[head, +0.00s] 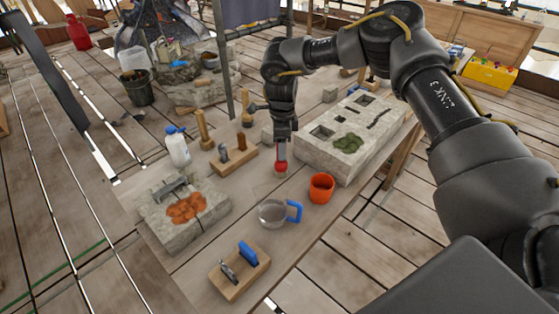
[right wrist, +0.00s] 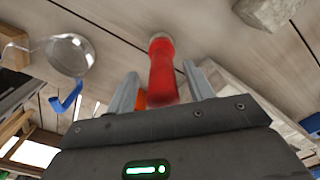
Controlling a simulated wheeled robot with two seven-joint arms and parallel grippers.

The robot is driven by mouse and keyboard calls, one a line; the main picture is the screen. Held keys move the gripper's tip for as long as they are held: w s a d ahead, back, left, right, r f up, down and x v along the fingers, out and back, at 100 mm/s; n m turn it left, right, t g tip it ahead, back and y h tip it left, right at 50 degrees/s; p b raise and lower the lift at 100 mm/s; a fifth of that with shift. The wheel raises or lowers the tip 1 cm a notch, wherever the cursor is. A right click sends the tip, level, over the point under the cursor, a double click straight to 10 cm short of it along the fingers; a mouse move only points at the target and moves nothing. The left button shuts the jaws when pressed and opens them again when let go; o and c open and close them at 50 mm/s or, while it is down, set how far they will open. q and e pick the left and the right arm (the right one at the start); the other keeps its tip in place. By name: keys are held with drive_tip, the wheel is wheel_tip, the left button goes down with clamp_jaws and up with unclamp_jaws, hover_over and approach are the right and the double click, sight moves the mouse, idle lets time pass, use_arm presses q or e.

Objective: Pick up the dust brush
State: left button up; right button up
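The dust brush appears to be the upright piece with a red handle (head: 281,166), standing on the wooden table left of the stone slab. In the right wrist view its red handle (right wrist: 162,72) rises toward me, with a pale round end at the table. My right gripper (head: 282,150) points down over it. In the wrist view the two fingers (right wrist: 162,92) are apart, one on each side of the handle, with a gap visible on the left. Contact on the right side is hard to tell. My left gripper is in neither view.
An orange cup (head: 321,188) and a clear jug with a blue handle (head: 272,213) stand close by in front. A stone slab with moss (head: 345,145) is to the right. A white bottle (head: 177,148), a wooden tool block (head: 234,161) and another stone block (head: 165,230) are left.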

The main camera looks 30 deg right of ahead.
drive_tip(key=shift+w, duration=0.1)
drive_tip(key=c, duration=0.7)
clamp_jaws()
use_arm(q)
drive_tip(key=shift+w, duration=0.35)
